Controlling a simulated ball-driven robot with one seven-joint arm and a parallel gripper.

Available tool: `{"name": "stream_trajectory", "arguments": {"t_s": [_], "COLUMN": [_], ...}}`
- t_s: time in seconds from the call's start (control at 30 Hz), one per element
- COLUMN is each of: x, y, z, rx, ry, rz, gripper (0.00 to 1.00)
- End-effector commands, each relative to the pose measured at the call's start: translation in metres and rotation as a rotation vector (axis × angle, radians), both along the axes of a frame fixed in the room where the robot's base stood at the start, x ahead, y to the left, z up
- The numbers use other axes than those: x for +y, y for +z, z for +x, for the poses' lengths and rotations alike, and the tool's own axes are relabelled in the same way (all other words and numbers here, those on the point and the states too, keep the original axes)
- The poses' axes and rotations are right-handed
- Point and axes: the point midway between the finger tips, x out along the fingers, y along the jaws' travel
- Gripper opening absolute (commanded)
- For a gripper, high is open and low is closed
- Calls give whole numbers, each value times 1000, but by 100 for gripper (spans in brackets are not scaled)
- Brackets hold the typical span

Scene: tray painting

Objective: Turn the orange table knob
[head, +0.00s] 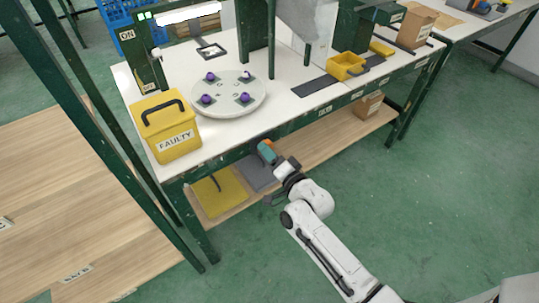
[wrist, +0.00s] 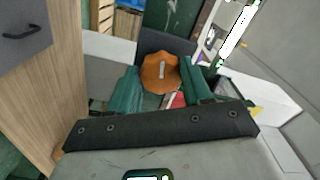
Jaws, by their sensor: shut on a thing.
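The orange table knob (wrist: 158,84) is a lobed disc with a pale pointer mark that stands roughly upright in the wrist view. My gripper (wrist: 161,70) has its two green fingers on either side of it, shut on the knob. In the head view my gripper (head: 268,155) reaches the front edge of the workbench from below right. A small bit of orange, the knob (head: 267,144), shows there, mostly hidden by the fingers.
Above on the white bench stands a round turntable (head: 222,108) with several purple balls on dark squares. A yellow FAULTY box (head: 166,128) is at its left and a yellow tray (head: 346,66) at right. A lower shelf (head: 305,143) runs beneath; green floor lies open at right.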

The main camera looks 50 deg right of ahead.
Motion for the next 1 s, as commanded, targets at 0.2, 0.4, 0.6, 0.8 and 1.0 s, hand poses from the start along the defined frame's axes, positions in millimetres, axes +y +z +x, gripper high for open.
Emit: {"name": "stream_trajectory", "arguments": {"t_s": [0.2, 0.4, 0.6, 0.8, 1.0], "x": [1, 1, 1, 1, 1], "y": [-3, -3, -3, -3, -3], "z": [-1, -1, -1, -1, -1], "rx": [-28, -46, -52, -53, -53], "ry": [1, 1, 1, 1, 1], "rz": [125, 190, 216, 220, 220], "gripper": [19, 19, 19, 19, 52]}}
